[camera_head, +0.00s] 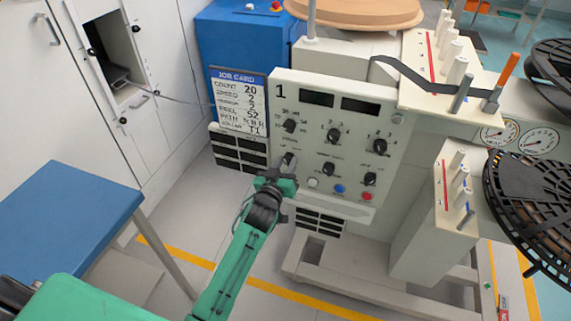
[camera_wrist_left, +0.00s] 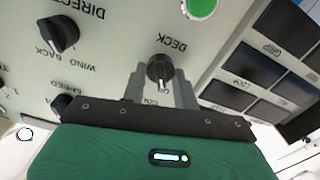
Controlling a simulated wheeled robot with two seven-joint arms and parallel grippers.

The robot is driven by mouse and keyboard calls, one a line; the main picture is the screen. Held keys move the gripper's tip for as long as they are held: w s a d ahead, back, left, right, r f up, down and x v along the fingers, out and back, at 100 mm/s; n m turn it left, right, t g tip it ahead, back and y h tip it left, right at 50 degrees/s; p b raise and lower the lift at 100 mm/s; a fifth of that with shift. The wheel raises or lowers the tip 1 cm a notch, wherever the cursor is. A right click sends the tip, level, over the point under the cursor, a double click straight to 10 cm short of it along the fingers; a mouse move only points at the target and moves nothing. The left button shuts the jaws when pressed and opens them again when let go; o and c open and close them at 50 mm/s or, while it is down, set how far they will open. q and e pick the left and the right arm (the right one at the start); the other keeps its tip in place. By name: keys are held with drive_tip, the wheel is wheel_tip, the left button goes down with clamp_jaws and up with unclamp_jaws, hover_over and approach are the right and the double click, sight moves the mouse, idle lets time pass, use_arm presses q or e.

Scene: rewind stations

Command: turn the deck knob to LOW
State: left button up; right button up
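The deck knob is black, on the light grey control panel (camera_head: 345,110) marked 1. In the left wrist view the knob (camera_wrist_left: 160,70) sits below the upside-down word DECK, between the two grey fingers of my left gripper (camera_wrist_left: 160,90). A finger stands on each side, and contact with the knob is not clear. A pale pointer mark shows on the knob's lower part. The position words near it are partly hidden by the fingers. In the head view my left gripper (camera_head: 285,168) is at the panel's lower left, over the knob. My right gripper is not in view.
Other knobs are close by, including the direction knob (camera_wrist_left: 60,35) and one beside the gripper's palm (camera_wrist_left: 62,104). Red (camera_head: 366,196) and blue (camera_head: 340,188) buttons lie to the right. A job card (camera_head: 240,100) hangs left of the panel. A blue table (camera_head: 70,215) stands left.

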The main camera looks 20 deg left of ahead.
use_arm(q)
drive_tip(key=shift+c, duration=0.6)
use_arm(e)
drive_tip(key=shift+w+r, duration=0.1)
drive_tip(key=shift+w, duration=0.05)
use_arm(q)
drive_tip(key=shift+m, duration=0.3)
drive_tip(key=m+p, duration=0.2)
drive_tip(key=m, duration=0.1)
drive_tip(key=shift+r+m, duration=0.1)
drive_tip(key=shift+m, duration=1.2)
drive_tip(key=m+p, duration=0.1)
drive_tip(key=m, duration=0.4)
drive_tip(key=shift+d+m, duration=0.15)
drive_tip(key=shift+m, duration=0.15)
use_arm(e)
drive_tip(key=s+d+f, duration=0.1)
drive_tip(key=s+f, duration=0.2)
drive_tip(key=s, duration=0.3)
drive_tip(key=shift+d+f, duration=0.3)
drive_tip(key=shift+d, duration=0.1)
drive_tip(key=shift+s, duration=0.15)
